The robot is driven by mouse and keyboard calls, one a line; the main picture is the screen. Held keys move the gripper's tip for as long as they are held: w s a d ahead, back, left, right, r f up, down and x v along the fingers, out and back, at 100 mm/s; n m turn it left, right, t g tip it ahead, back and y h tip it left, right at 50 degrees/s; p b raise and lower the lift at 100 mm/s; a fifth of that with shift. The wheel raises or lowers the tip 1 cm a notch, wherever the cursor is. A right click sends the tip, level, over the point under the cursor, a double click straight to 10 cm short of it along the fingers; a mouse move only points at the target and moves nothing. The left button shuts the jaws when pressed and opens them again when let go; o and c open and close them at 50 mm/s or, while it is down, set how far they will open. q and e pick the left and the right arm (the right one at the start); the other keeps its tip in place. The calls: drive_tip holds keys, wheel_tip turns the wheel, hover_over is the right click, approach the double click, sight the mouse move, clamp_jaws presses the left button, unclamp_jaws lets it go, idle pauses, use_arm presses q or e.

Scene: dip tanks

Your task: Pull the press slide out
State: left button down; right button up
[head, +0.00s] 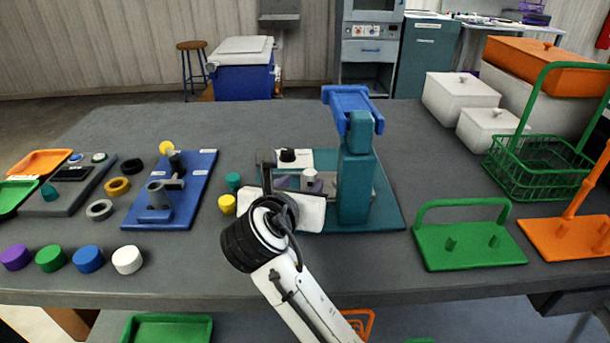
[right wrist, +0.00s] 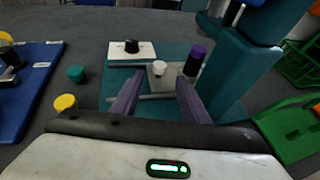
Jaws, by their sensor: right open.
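The press is a teal column (head: 357,180) on a teal base plate (head: 385,212), with a blue lever (head: 350,98) on top. The press slide (right wrist: 165,82) is a grey plate low beside the column, with a small white knob (right wrist: 159,68) on it. The knob also shows in the head view (head: 310,175). My right gripper (right wrist: 159,90) is open, its two fingers on either side of the space in front of the knob; I cannot tell whether they touch the slide. In the head view my wrist hides part of the slide. My left gripper is not in view.
A white block with a black knob (right wrist: 132,46) stands behind the slide, and a purple cylinder (right wrist: 196,60) right of it. Teal (right wrist: 76,73) and yellow (right wrist: 64,102) caps lie left. A blue fixture (head: 185,190) is farther left, a green handled plate (head: 470,245) right.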

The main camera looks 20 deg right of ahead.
sight(309, 175)
drive_tip(key=x, duration=0.6)
drive_tip(key=shift+w+f, duration=0.1)
drive_tip(key=shift+w, duration=0.05)
clamp_jaws()
